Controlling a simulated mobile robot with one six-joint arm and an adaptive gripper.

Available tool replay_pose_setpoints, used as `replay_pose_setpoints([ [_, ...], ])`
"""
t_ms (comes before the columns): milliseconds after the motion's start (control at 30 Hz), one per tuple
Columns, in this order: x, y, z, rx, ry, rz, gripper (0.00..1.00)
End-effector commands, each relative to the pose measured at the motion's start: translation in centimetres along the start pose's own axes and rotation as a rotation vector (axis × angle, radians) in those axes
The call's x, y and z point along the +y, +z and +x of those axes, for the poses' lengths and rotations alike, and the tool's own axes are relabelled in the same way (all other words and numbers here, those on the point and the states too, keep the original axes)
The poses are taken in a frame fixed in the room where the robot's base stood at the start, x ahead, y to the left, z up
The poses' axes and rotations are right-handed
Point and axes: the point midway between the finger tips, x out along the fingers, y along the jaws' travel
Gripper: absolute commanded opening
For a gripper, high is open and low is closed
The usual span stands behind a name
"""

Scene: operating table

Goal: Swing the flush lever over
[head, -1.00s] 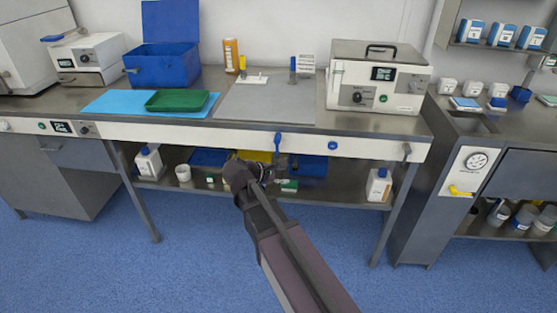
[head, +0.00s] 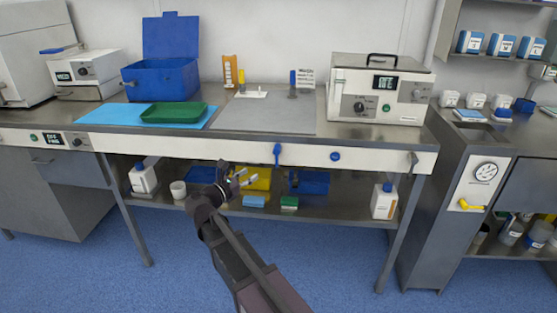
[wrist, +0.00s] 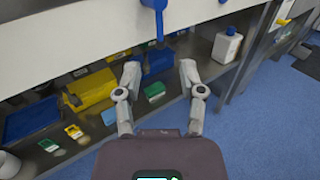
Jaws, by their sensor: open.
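A blue lever (head: 277,153) hangs straight down on the white front panel of the middle bench. It also shows at the top of the wrist view (wrist: 157,14). A yellow lever (head: 470,205) lies roughly level below a round gauge on the right-hand cabinet. I cannot read a label that tells which is the flush lever. My gripper (head: 240,178) is open and empty, in front of the lower shelf. It is below and left of the blue lever in the head view, apart from it. In the wrist view its two fingers (wrist: 160,72) are spread below the lever.
A round blue knob (head: 335,156) sits on the panel right of the blue lever. The lower shelf (head: 330,212) holds yellow and blue bins, small boxes and white bottles. The bench top holds a green tray (head: 174,112) and a boxy device (head: 378,88). Blue floor lies open in front.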

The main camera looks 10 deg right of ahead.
Motion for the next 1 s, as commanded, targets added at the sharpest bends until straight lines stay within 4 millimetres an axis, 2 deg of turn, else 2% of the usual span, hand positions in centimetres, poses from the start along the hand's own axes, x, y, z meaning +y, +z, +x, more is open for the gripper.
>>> replay_pose_setpoints([
  [267, 0.0, 0.0, 0.7, 0.001, -0.001, 0.002, 0.51],
  [467, 0.0, 0.0, 2.4, 0.001, -0.002, 0.002, 0.51],
  [1000, 0.1, -0.1, 10.1, 0.002, -0.001, 0.002, 0.51],
])
